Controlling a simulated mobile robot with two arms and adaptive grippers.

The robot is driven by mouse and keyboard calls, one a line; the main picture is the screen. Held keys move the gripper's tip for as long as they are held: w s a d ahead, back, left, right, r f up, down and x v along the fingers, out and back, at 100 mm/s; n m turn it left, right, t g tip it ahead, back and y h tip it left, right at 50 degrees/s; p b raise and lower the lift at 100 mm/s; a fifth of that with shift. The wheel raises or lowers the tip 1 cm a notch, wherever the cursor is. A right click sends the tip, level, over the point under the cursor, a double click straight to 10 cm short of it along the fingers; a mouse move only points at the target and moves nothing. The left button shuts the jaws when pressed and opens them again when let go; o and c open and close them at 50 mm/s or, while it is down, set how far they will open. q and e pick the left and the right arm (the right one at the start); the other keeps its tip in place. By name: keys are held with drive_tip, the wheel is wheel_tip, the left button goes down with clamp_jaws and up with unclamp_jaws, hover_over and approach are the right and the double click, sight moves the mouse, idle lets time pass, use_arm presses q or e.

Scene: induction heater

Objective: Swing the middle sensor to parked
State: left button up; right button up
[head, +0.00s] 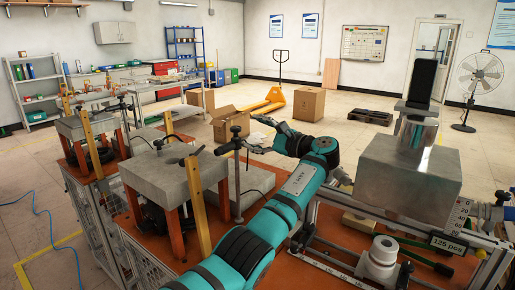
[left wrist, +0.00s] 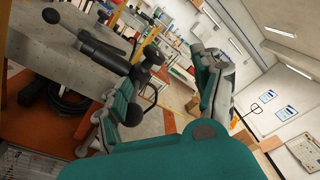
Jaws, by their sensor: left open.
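The middle sensor (head: 224,149) is a dark cylinder on a short arm, clamped to an upright post (head: 237,185) with a black knob. It points left, toward the grey block (head: 172,172) on its orange-legged stand. In the left wrist view the sensor (left wrist: 72,36) reaches over the top of the block. My left gripper (head: 258,129) is open, just right of the post's top in the head view. It looks empty and apart from the sensor, though the exact gap cannot be told. My right gripper is not in view.
Another block on an orange-legged stand (head: 84,124) stands farther left. Yellow uprights rise beside the stands.

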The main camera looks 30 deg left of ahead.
use_arm(q)
drive_tip(key=r, duration=0.2)
drive_tip(key=d+r, duration=0.1)
drive_tip(key=r, duration=0.1)
drive_tip(key=shift+s+r, duration=0.2)
drive_tip(key=shift+r, duration=0.05)
drive_tip(key=shift+d+r, duration=0.1)
drive_tip(key=shift+r, duration=0.3)
drive_tip(key=shift+w+a+f, duration=0.15)
drive_tip(key=shift+a, duration=0.1)
drive_tip(key=shift+d, duration=0.1)
